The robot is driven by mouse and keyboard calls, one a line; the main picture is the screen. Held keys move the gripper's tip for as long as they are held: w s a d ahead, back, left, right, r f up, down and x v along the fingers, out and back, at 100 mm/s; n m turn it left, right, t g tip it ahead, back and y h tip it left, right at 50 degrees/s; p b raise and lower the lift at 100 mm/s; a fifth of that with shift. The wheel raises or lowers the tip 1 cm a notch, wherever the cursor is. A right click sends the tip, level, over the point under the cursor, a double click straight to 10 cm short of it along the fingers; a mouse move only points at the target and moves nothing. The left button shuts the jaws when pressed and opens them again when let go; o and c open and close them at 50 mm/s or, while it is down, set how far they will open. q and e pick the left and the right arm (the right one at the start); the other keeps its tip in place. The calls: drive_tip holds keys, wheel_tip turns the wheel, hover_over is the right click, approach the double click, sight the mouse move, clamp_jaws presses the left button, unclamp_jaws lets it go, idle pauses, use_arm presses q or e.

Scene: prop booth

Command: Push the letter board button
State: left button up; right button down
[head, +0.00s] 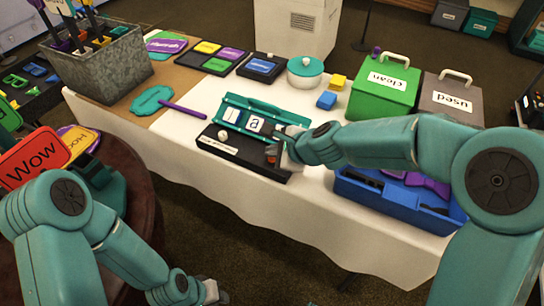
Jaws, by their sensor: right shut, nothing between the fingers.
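The letter board is a black base (240,155) with a teal panel (275,108) of letter tiles at its back, one tile showing "a" (254,123). A white round knob (223,135) is on the left of the base. A small orange-red button (271,149) is at its right end. My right gripper (283,156) is shut and empty at that right end, right beside the orange-red button; I cannot tell whether it touches. The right hand hides part of the panel's right side. My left gripper (214,292) is low in front of the table, its fingers too small to read.
A blue bin (385,203) stands right of the board, partly behind my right arm. Green (383,85) and grey (450,98) boxes stand behind it. A purple-handled teal paddle (152,99) lies to the left. A round table (135,185) with signs is at left.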

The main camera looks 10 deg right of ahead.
sight(274, 160)
drive_tip(key=shift+f, duration=0.35)
drive_tip(key=shift+r+p, duration=0.3)
drive_tip(key=shift+r, duration=0.2)
wheel_tip(274, 160, up, 6)
drive_tip(key=p, duration=0.6)
drive_tip(key=shift+s+d, duration=0.1)
idle(0.4)
